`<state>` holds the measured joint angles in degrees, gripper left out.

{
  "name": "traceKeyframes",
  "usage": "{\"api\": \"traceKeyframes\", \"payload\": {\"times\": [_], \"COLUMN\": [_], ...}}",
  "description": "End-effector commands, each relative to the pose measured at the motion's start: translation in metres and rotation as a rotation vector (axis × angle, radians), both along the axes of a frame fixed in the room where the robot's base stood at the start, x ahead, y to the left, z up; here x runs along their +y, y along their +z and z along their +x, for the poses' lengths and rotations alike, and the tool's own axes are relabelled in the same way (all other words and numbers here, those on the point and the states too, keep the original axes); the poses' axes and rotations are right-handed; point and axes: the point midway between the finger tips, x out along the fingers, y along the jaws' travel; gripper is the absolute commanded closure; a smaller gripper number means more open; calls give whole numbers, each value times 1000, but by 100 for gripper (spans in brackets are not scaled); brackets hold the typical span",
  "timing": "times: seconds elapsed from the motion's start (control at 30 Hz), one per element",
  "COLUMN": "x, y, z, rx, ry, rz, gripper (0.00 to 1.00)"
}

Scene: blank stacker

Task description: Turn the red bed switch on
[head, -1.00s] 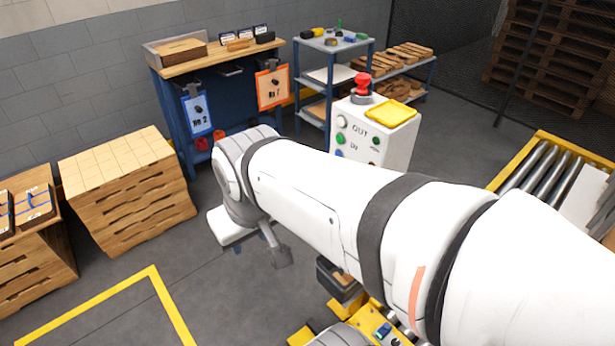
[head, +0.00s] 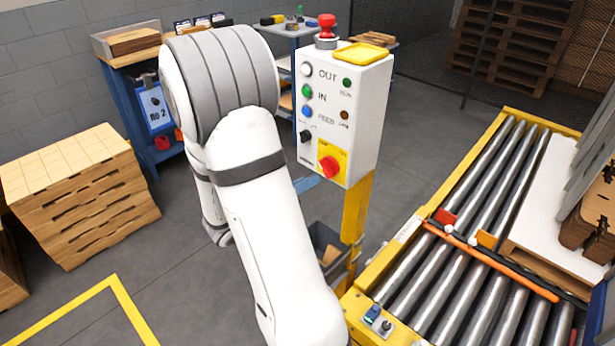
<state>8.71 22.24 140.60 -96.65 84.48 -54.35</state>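A white control box (head: 372,110) stands on a yellow post right of my arm. Low on its front is a red rotary knob (head: 328,166) on a yellow plate. A red mushroom button (head: 326,27) stands on top of the box. Above the knob are white, green and blue buttons and a small black selector (head: 305,136). No label reading "bed" can be made out, so I cannot tell for sure which red control is the bed switch. My arm is left of the box, apart from it in the picture. My gripper does not show.
A roller conveyor (head: 432,302) with a yellow frame fills the right side and carries boards. A small switch panel (head: 379,322) sits on its near corner. A wooden stack (head: 75,190) stands at the left. Grey floor is clear between the stack and my arm.

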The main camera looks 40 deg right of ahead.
Motion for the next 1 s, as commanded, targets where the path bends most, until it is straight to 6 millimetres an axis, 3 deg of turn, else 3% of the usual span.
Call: {"api": "traceKeyframes", "payload": {"times": [0.03, 0.17, 0.37, 0.7, 1.0], "x": [-2, -5, -23, -71, -81], "y": [-13, -20, -20, -20, -20], "z": [7, 18, 22, 26, 27], "rx": [53, 125, 136, 133, 133], "ry": [34, 89, 98, 98, 101], "rz": [-23, -58, -63, -63, -63], "gripper": [64, 64, 64, 64, 64]}}
